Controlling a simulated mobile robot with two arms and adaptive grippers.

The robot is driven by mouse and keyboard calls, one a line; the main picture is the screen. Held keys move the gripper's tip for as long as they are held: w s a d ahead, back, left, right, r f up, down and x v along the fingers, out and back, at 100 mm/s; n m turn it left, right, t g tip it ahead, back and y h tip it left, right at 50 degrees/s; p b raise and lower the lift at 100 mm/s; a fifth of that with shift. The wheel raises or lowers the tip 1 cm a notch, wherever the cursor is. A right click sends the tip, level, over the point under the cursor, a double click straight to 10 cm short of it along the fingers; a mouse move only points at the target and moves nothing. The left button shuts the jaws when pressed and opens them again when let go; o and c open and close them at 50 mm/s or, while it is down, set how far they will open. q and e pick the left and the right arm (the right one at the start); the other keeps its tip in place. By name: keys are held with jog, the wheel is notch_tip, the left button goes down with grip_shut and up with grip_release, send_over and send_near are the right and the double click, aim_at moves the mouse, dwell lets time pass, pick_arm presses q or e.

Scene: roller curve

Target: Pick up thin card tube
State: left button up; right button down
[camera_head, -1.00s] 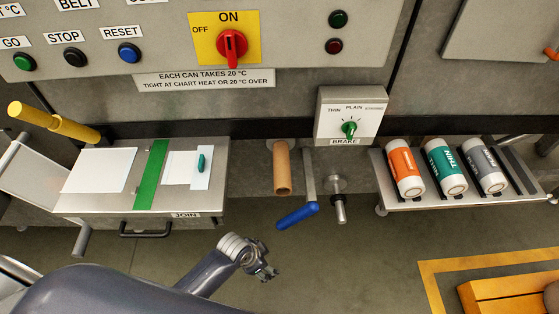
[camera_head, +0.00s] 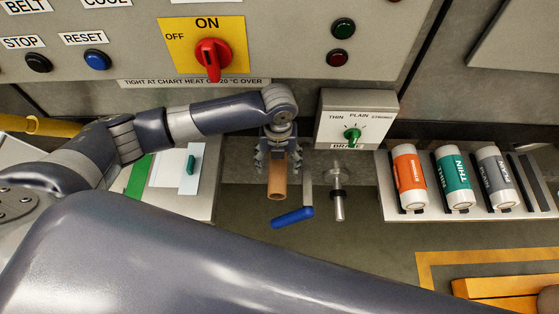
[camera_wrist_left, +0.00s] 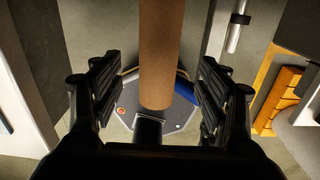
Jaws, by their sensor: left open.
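The brown card tube (camera_head: 278,178) hangs upright below the machine front in the head view, left of the blue-handled crank. My left gripper (camera_head: 277,160) is open, with one finger on each side of the tube's upper part. In the left wrist view the tube (camera_wrist_left: 161,60) runs down between the two open fingers (camera_wrist_left: 160,95), with a visible gap on both sides. The top of the tube is hidden behind my gripper in the head view. My right gripper is not in view.
The blue crank handle (camera_head: 292,217) and a metal peg (camera_head: 338,195) are close to the tube's right. The brake box (camera_head: 356,118) is above right. A shelf (camera_head: 470,213) with several labelled cans is at the right. The join table (camera_head: 203,208) is at the left.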

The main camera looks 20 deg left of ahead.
aim_at(277, 169)
pick_arm(q)
notch_tip(277, 169, down, 3)
jog(key=shift+a+p, duration=0.1)
jog(key=shift+p, duration=0.25)
notch_tip(277, 169, down, 2)
jog(key=shift+w+a+f, duration=0.1)
jog(key=shift+f, duration=0.65)
jog(key=c, duration=1.2)
jog(key=shift+o, duration=0.2)
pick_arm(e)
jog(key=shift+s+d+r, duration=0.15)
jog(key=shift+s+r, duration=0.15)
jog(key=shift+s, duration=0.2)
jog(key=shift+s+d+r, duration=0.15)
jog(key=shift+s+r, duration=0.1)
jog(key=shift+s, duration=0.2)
